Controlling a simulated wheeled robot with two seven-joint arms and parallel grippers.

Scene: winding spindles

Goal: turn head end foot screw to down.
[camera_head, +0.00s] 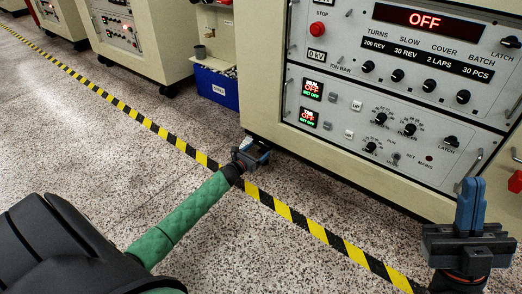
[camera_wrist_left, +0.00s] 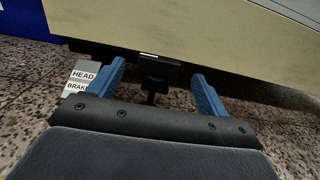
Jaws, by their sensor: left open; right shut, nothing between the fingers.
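The head end foot screw (camera_wrist_left: 158,71) is a black block with a short white mark on its upper edge and a thin stem below. It sits under the cabinet's lower edge in the left wrist view. My left gripper (camera_head: 254,154) is open at the cabinet's bottom front corner. Its two blue fingers stand on either side of the block, with a visible gap on each side. In the head view the screw is hidden or too small to tell. My right gripper (camera_head: 470,205) is shut and empty, upright at the right in front of the cabinet.
A label plate (camera_wrist_left: 82,77) reading HEAD and BRAKE is beside the left finger. The cabinet (camera_head: 262,75) carries a control panel (camera_head: 400,80) with knobs and OFF displays. A blue bin (camera_head: 216,88) stands left of it. Yellow-black tape (camera_head: 180,142) crosses the open speckled floor.

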